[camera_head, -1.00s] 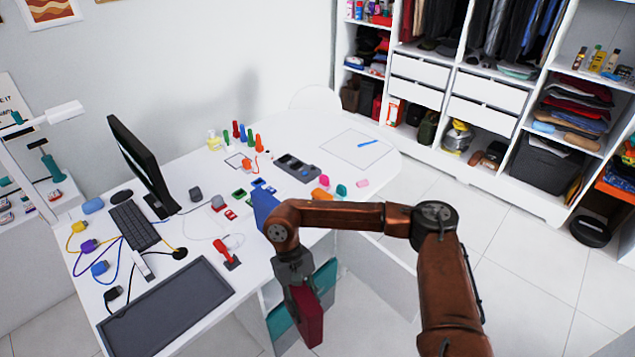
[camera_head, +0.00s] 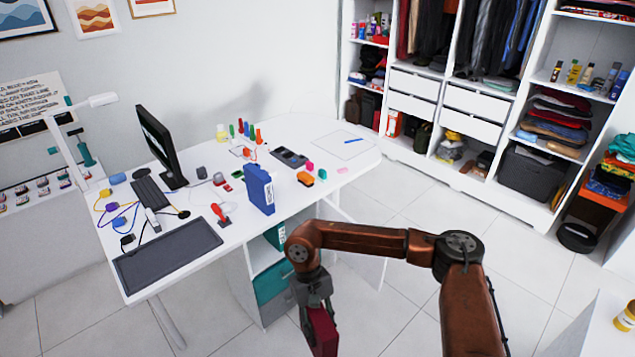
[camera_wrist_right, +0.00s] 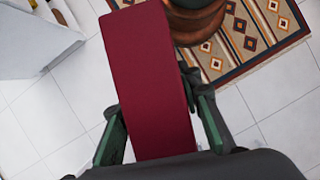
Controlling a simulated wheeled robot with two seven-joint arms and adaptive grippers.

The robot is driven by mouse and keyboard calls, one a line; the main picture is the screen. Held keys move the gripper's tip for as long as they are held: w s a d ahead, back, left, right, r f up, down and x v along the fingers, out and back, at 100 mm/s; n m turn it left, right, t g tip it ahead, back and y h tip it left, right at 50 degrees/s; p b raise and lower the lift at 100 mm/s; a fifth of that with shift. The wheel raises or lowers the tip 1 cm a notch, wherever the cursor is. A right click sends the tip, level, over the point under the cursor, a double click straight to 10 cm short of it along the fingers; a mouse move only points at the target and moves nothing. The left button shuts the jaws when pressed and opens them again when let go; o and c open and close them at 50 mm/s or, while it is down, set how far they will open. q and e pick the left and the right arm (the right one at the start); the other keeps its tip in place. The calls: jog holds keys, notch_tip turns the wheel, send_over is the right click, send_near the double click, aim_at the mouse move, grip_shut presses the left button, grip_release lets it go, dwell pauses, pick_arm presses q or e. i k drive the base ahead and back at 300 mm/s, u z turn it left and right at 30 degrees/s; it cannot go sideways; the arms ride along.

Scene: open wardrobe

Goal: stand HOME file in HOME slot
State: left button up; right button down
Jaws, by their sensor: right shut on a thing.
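A dark red box-like file (camera_head: 322,333) is held by my right gripper (camera_head: 318,305), low in front of the desk and over the floor. In the right wrist view the dark red file (camera_wrist_right: 152,75) sits between the two green-padded fingers, its plain face toward the camera. No label reads on it, so I cannot tell whether it is the HOME file. A blue file (camera_head: 259,190) with pale marks on its spine stands upright on the desk's front edge. No slot marked HOME can be made out. My left gripper is not in view.
The white desk (camera_head: 205,250) carries a monitor (camera_head: 160,145), a dark mat (camera_head: 168,256) and small stationery. A unit with teal parts (camera_head: 272,282) is under it. An open wardrobe (camera_head: 487,101) stands behind. Tiled floor (camera_head: 400,290) is clear; a patterned rug (camera_wrist_right: 245,40) shows below.

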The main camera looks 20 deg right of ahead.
aim_at(257, 259)
jog(key=z, duration=0.75)
jog(key=i, duration=1.15)
jog(key=u, duration=0.05)
